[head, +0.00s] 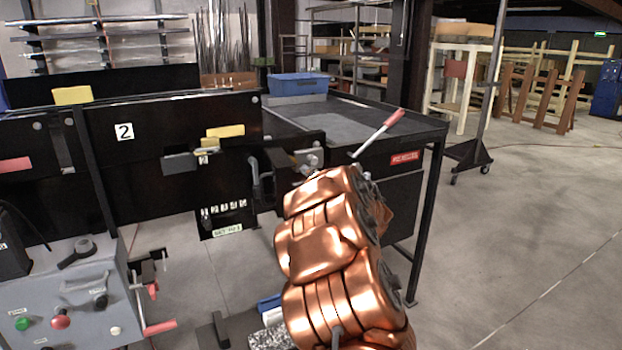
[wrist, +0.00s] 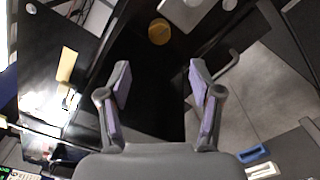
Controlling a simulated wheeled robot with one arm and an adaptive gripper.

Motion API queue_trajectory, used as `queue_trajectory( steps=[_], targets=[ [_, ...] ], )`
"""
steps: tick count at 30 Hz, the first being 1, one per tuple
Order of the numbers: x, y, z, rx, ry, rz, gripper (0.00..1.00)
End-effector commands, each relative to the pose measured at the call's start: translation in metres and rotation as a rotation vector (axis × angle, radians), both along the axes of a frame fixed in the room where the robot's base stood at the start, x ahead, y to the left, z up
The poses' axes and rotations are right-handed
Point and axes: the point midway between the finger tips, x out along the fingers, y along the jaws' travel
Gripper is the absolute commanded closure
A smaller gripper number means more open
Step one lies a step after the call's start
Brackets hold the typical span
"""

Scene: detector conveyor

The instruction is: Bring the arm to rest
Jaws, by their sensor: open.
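My gripper (wrist: 158,82) is open in the wrist view, with its two purple-padded fingers apart and nothing between them. Beyond the fingers lies a dark surface, with a round yellowish disc (wrist: 159,32) near the top. In the head view my copper-coloured arm rises from the bottom centre toward the black conveyor unit (head: 160,125). My gripper is not clearly seen there, as the arm hides it.
A lever with a red handle (head: 380,132) juts up by the black table just past my arm. A blue bin (head: 298,85) sits on that table. A grey control box (head: 70,300) with coloured buttons stands at the lower left. The floor at right is open.

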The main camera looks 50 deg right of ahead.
Motion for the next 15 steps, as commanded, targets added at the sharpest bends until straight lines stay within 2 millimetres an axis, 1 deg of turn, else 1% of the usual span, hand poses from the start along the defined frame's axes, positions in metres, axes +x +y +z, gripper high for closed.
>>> queue_trajectory(
  steps=[11, 15],
  targets=[
    [0.0008, 0.0008, 0.0013, 0.007, 0.000, -0.005, 0.35],
    [0.0026, 0.0047, 0.0081, 0.075, 0.005, -0.060, 0.35]
  ],
)
